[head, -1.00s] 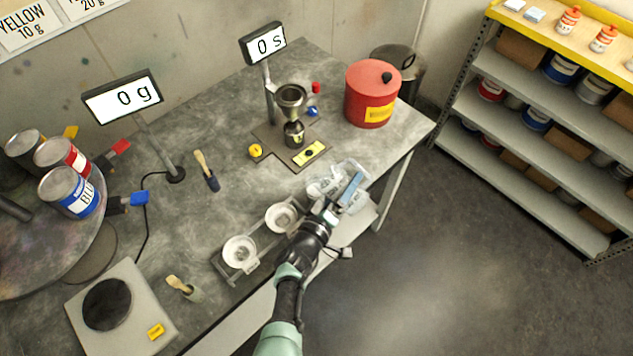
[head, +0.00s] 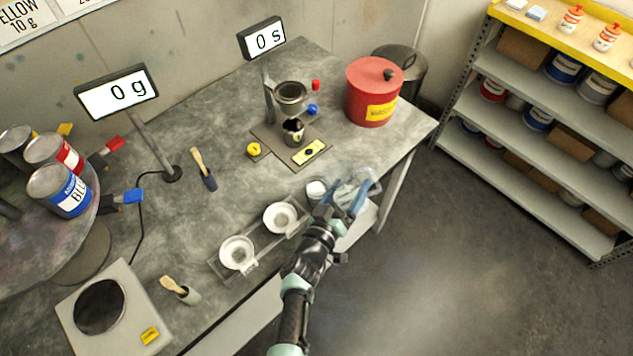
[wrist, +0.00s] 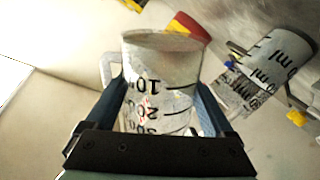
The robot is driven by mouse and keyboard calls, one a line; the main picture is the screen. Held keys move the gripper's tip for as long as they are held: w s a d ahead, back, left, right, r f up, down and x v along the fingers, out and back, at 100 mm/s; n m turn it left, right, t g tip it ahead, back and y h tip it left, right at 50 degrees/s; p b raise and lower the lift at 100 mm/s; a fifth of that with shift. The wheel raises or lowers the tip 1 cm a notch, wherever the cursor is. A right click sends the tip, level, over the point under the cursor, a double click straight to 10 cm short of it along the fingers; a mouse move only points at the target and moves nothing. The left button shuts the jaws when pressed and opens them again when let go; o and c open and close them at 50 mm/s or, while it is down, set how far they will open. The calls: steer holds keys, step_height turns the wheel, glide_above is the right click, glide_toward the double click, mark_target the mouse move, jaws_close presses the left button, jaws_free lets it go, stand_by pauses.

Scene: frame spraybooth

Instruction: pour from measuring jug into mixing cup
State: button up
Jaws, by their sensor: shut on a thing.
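My gripper (head: 343,200) is shut on a clear measuring jug (wrist: 160,85) with black and red markings. The jug's handle shows at left in the wrist view. In the head view the jug (head: 362,185) is held over the bench's front edge, blurred and partly hidden by the fingers. A clear cup with ml marks (wrist: 282,55) shows right of the jug in the wrist view. I cannot tell which cup is the mixing cup.
A red canister (head: 373,95) stands at the back right. A stand with a metal cup (head: 290,93) has a small dark-topped cup (head: 293,132) below. Scale (head: 108,305) and paint tins (head: 60,190) are left.

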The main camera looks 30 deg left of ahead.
mark_target(380, 190)
steer(key=shift+d+m, duration=0.1)
steer(key=shift+m, duration=0.4)
steer(key=shift+d+f+m+b, duration=0.15)
steer(key=shift+f+m+b, duration=0.3)
steer(key=shift+b, duration=0.35)
steer(key=shift+s+d+f+m+b, duration=0.1)
steer(key=shift+f+m+b, duration=0.1)
steer(key=shift+m+b, duration=0.4)
steer(key=shift+d+f+m+b, duration=0.1)
steer(key=shift+f+m+b, duration=0.1)
steer(key=shift+m+b, duration=0.35)
steer(key=shift+r, duration=0.15)
steer(key=shift+s+d+r+m+t+p, duration=0.1)
steer(key=shift+d+r+m+t+p, duration=0.1)
steer(key=shift+d+r, duration=0.25)
steer(key=shift+d+r+m+t+p, duration=0.1)
steer(key=shift+d+r+m+p, duration=0.1)
steer(key=shift+d, duration=0.4)
steer(key=shift+m, duration=0.8)
steer(key=shift+s+d+r, duration=0.15)
steer(key=shift+d+r, duration=0.5)
steer(key=shift+d, duration=0.35)
steer(key=shift+s+d+r, duration=0.15)
steer(key=shift+d+r, duration=0.5)
steer(key=shift+d, duration=0.3)
